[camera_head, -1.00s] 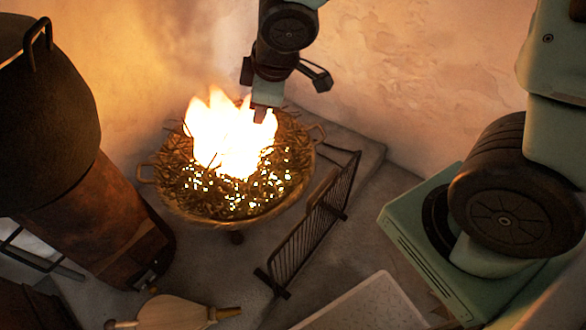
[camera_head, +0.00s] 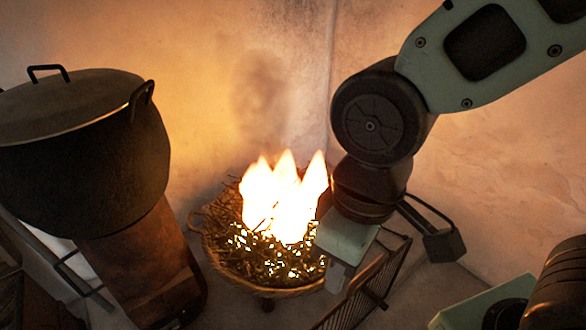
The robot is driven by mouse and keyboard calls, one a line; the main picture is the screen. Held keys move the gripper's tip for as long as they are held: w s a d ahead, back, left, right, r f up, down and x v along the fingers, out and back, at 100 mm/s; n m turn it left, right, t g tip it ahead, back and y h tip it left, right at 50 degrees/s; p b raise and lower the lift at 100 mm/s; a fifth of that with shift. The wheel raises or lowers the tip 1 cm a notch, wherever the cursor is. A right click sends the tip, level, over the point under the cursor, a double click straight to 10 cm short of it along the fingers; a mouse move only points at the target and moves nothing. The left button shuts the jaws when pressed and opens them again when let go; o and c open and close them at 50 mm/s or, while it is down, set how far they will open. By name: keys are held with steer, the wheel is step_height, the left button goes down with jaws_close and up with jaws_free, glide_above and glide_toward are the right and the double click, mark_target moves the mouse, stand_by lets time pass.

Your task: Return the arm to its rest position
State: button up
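My gripper (camera_head: 340,278) hangs at the end of my bent arm, which comes in from the upper right. It points down, just right of the flames (camera_head: 284,200) in the picture, and covers part of the fire basket's right side. Its fingertips are small and partly turned away, so I cannot tell whether they are open or shut. I see nothing held in it. The fire basket (camera_head: 222,262) is full of twigs with glowing embers and burns with tall flames.
A black fire screen (camera_head: 372,290) stands beside the basket, below and right of my gripper. Plaster walls (camera_head: 490,185) close in the back. Free room shows above the flames.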

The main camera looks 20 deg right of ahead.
step_height(320, 180, up, 15)
steer(key=p, duration=1.3)
steer(key=shift+f+p, duration=0.2)
steer(key=shift+p, duration=0.2)
